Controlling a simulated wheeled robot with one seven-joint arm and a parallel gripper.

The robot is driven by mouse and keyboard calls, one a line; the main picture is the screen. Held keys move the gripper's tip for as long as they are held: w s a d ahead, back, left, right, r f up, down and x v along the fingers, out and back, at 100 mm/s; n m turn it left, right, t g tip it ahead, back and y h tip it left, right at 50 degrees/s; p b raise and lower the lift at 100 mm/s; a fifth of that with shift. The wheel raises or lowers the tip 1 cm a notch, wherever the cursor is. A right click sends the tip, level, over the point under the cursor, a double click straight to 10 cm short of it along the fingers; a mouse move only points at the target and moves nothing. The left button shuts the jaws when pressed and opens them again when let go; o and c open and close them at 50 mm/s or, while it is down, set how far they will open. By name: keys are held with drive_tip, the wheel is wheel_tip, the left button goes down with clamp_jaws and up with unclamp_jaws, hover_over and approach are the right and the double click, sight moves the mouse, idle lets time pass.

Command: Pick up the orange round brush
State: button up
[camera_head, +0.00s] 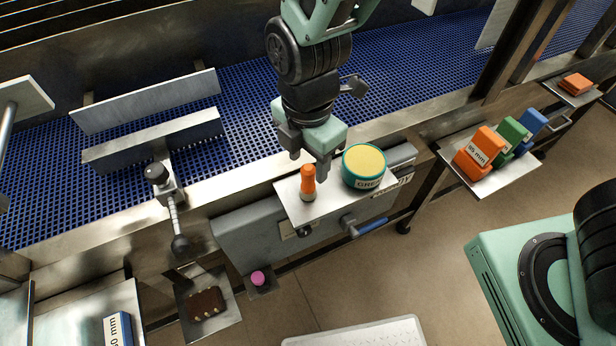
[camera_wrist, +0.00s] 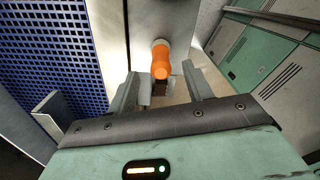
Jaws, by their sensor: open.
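The orange round brush (camera_head: 308,181) stands upright on a small metal shelf (camera_head: 292,204) beside the conveyor, its orange handle upward. In the wrist view the brush (camera_wrist: 161,60) shows ahead of my gripper, between the lines of the two fingers. My gripper (camera_head: 310,165) is just behind and above the brush in the head view. In the wrist view my gripper (camera_wrist: 160,92) is open, with nothing between its fingers. The lower end of the brush is hard to make out in the wrist view.
A teal tin with a yellow top (camera_head: 363,166) stands on the same shelf, close to the right of the brush. A blue conveyor belt (camera_head: 400,62) runs behind. A tray (camera_head: 510,178) with orange, green and blue blocks is at right. A clamp knob (camera_head: 181,244) juts out at left.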

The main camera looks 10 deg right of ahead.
sight(308, 177)
drive_tip(key=shift+f+p, duration=0.55)
drive_tip(key=shift+f, duration=2.1)
drive_tip(key=shift+c, duration=0.3)
drive_tip(key=c, duration=1)
